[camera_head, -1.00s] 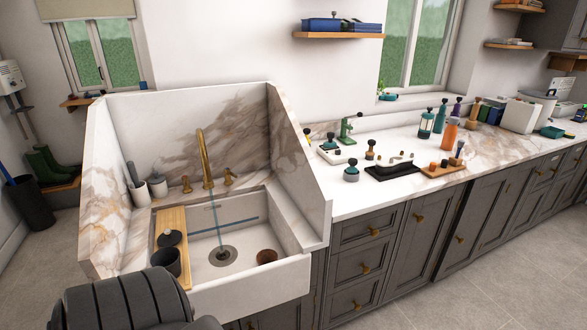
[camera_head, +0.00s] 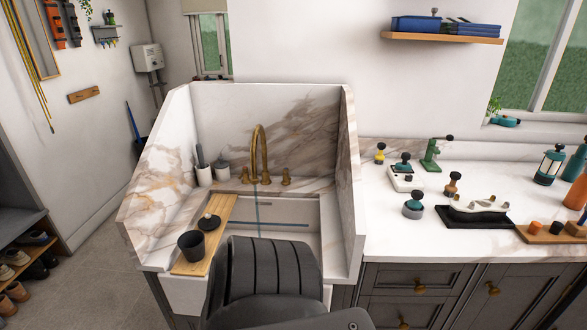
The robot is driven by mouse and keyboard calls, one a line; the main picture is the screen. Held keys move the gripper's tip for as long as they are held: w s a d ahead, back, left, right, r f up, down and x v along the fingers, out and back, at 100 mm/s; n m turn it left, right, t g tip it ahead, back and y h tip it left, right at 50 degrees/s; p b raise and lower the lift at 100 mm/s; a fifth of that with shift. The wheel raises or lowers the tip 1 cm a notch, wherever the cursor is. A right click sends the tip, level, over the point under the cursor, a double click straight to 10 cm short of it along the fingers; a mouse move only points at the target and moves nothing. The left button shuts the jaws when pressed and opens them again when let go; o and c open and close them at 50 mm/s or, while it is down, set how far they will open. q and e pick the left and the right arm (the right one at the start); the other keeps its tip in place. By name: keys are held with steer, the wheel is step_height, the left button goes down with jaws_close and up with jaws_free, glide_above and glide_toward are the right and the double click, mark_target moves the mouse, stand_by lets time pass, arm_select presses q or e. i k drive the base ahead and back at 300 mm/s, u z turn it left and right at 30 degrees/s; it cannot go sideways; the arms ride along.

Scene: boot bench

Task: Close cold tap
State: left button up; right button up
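A brass tap with a tall curved spout (camera_head: 260,150) stands at the back of the white sink (camera_head: 180,295). It has a left handle (camera_head: 244,176) and a right handle (camera_head: 286,178). I cannot tell which one is the cold tap. A thin blue stream of water (camera_head: 257,212) falls from the spout into the basin. A dark arm link of mine covers the front of the sink and hides the drain. Neither gripper shows in the view.
A wooden board (camera_head: 215,230) lies across the sink's left side, with a dark cup (camera_head: 191,244) and a dark lidded item (camera_head: 208,221) on it. Marble side walls (camera_head: 348,190) flank the sink. Small pots (camera_head: 203,175) stand left of the tap. The right counter (camera_head: 400,235) holds several items.

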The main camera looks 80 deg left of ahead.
mark_target(285, 171)
steer(key=u, duration=0.45)
steer(key=i, duration=0.7)
steer(key=u, duration=1.1)
steer(key=i, duration=0.35)
steer(key=u, duration=0.35)
